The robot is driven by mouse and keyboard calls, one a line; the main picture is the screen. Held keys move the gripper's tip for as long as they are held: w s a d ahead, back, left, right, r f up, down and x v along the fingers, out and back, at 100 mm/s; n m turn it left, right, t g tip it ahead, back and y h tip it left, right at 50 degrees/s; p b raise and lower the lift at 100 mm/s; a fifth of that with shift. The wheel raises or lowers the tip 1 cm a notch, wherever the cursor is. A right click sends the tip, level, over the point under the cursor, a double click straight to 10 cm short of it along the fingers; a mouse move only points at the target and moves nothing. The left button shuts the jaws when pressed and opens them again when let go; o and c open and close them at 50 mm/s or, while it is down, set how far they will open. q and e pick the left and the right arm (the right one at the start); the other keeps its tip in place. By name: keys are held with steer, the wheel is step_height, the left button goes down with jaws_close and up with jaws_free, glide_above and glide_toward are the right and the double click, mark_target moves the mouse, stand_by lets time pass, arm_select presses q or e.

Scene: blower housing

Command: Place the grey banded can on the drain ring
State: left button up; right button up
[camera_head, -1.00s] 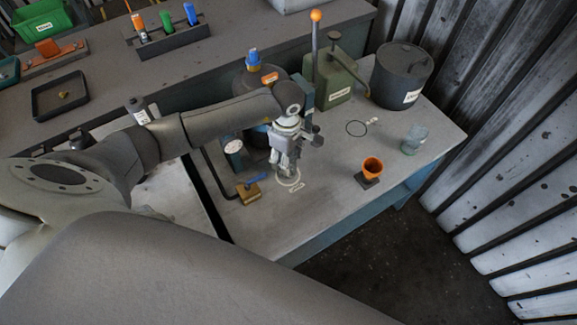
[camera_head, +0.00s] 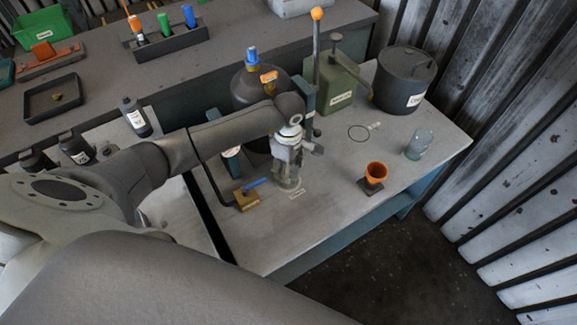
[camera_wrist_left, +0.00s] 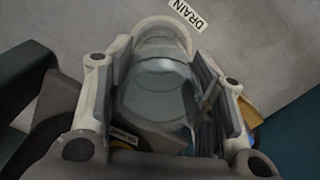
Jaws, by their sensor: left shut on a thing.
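My left gripper (camera_head: 288,168) points down over the near part of the bench and is shut on a greyish, see-through, jar-like container (camera_head: 290,184). In the left wrist view the container (camera_wrist_left: 158,88) sits between the two fingers, with a glassy surface. I cannot make out bands on it. A pale ring (camera_wrist_left: 163,23) curves just beyond the container, beside a DRAIN label (camera_wrist_left: 188,14). In the head view the gripper and container cover most of this ring. I cannot tell whether the container's base touches the bench. My right gripper is not in view.
A brown block with a blue handle (camera_head: 247,198) stands left of the gripper. A green canister (camera_head: 335,85) and a grey drum (camera_head: 402,79) stand behind.

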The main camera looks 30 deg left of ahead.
arm_select(q)
steer(key=o, duration=1.1)
steer(key=shift+f, duration=0.15)
steer(key=shift+r+p, duration=0.3)
steer(key=shift+r+b, duration=0.85)
steer(key=shift+r, duration=5.05)
